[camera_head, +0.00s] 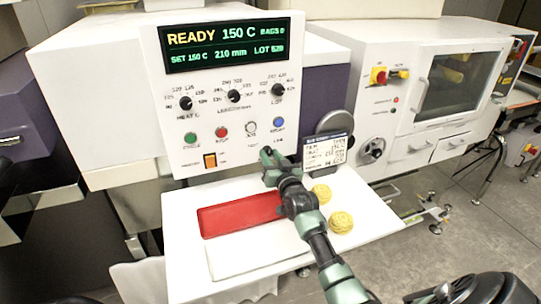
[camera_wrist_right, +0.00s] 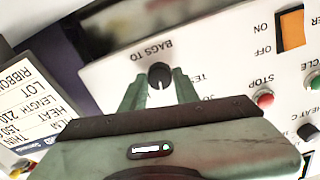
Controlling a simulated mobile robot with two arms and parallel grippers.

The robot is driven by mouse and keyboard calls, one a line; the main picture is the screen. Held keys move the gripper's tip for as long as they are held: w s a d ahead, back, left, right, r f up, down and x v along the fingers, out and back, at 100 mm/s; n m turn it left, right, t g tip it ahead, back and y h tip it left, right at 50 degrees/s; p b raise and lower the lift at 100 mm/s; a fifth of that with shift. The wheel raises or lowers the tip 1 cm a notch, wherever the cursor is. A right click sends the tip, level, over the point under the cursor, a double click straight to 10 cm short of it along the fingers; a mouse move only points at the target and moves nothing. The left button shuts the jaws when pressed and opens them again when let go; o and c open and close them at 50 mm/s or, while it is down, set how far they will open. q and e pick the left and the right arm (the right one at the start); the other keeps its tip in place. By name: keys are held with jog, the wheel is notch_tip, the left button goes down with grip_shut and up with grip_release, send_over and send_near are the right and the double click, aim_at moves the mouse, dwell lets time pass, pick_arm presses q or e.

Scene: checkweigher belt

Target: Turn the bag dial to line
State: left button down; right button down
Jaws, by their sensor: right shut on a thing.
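The bag dial (camera_wrist_right: 160,75) is a round black knob on the white panel, under the printed words "BAGS TO" in the right wrist view. A pale mark shows on its face. My right gripper (camera_wrist_right: 159,88) has its two green fingers on either side of the knob and is shut on it. In the head view the right gripper (camera_head: 268,157) reaches the lower right corner of the panel (camera_head: 235,162), with the knob mostly hidden by the fingers. The display (camera_head: 230,42) reads READY, 150 C, 210 mm and bags 0. My left gripper is not in view.
Three other black dials sit above, including the heat dial (camera_head: 186,103). Coloured buttons, including a red one (camera_head: 221,132), and an orange switch (camera_head: 210,160) are nearby. A printed card (camera_head: 325,150) stands right of the gripper. Below are a red tray (camera_head: 240,214) and yellow items (camera_head: 340,222).

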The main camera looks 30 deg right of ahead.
jog(key=shift+m, duration=1.3)
jog(key=shift+f+m, duration=0.1)
jog(key=shift+m, duration=0.2)
jog(key=c, duration=1.1)
grip_release()
jog(key=shift+o, duration=0.2)
jog(key=b+v, duration=0.1)
jog(key=v, duration=0.6)
jog(key=shift+s, duration=0.4)
